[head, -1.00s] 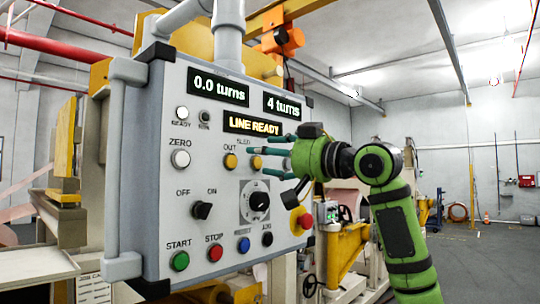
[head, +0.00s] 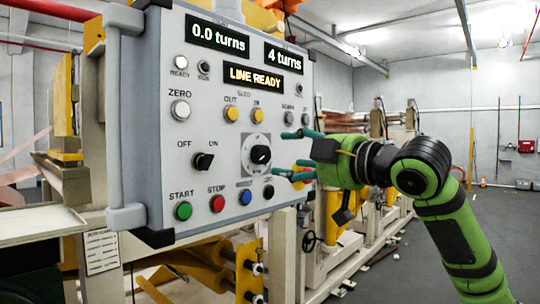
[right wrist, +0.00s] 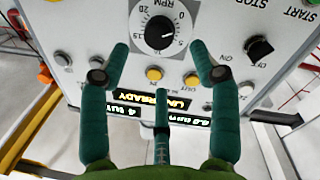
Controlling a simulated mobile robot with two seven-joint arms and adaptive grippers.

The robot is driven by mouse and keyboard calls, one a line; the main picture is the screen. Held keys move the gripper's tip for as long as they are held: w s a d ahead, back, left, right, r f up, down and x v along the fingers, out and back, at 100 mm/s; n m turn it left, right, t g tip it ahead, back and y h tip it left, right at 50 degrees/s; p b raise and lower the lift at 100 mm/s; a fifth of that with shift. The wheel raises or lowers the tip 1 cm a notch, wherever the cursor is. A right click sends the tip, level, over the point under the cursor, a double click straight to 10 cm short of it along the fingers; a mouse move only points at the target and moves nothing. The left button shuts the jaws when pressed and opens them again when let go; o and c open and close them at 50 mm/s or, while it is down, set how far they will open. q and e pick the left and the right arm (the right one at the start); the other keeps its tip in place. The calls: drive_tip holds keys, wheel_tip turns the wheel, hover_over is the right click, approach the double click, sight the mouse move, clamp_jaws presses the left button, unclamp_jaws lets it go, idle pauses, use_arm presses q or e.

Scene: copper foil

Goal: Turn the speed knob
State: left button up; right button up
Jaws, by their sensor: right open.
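The speed knob (head: 261,154) is a black round knob on a square dial plate in the grey control panel (head: 140,120). In the right wrist view the knob (right wrist: 160,31) sits in a dial marked RPM, ahead of my fingers, its white pointer toward the lower right of the picture. My right gripper (head: 292,154) is open and empty, to the right of the knob, apart from it. Its teal fingers (right wrist: 158,60) spread on both sides below the dial in the right wrist view. My left gripper is not in view.
The OFF/ON switch (head: 203,161) is left of the knob. Green start (head: 183,211), red stop (head: 217,203) and blue (head: 245,197) buttons lie below. Yellow buttons (head: 231,114) lie above. The red emergency button on yellow is partly hidden behind my right gripper. Displays read "0.0 turns", "4 turns" and "LINE READY".

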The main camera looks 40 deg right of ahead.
sight(265, 155)
drive_tip(key=w+p, duration=0.3)
drive_tip(key=w, duration=0.3)
drive_tip(key=shift+d+r+p, duration=0.1)
drive_tip(key=shift+r+p, duration=0.05)
drive_tip(key=shift+p, duration=0.15)
drive_tip(key=shift+w, duration=0.35)
drive_tip(key=c, duration=1.1)
